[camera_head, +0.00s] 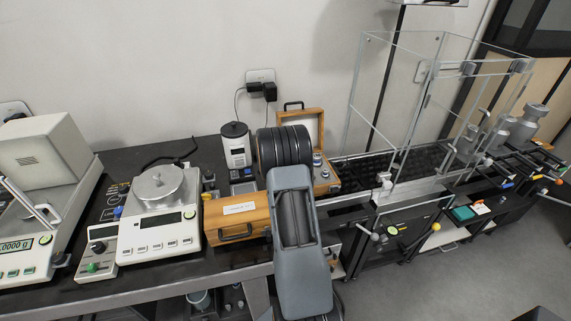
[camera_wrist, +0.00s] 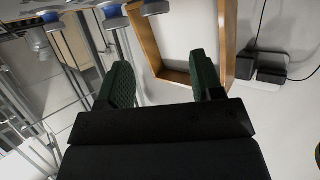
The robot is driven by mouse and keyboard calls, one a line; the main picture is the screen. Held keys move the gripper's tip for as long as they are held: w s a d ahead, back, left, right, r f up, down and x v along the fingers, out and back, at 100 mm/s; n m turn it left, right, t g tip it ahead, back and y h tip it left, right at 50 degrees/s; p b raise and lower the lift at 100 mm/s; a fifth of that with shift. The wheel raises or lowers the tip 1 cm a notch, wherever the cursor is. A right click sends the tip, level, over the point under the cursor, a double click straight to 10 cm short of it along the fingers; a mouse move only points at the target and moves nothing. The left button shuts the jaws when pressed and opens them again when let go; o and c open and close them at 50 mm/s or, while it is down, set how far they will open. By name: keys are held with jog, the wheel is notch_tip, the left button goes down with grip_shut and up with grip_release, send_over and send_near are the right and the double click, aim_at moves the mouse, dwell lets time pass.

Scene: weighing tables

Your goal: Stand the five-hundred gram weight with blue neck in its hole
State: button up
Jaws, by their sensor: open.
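An open wooden weight box (camera_head: 335,184) stands on the dark table behind my arm, its raised lid (camera_head: 300,124) against the wall. Silver weights with blue necks (camera_head: 317,158) show in it beside my arm; which one is five hundred grams I cannot tell. In the wrist view, silver weights with blue bands (camera_wrist: 155,7) show along the top edge, with the wooden frame (camera_wrist: 150,47) below and right of them. My gripper (camera_wrist: 160,68) is open, its dark green pads apart with nothing between them. In the head view my arm hides the gripper and part of the box. The hole is not visible.
A closed wooden box (camera_head: 220,222) with a label stands left of my arm. A white balance (camera_head: 150,246) with a silver object on its pan is farther left. A clear glass enclosure (camera_head: 390,115) stands to the right. Wall plugs (camera_head: 262,89) are behind.

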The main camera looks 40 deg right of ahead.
jog(key=v, duration=0.7)
dwell(0.5)
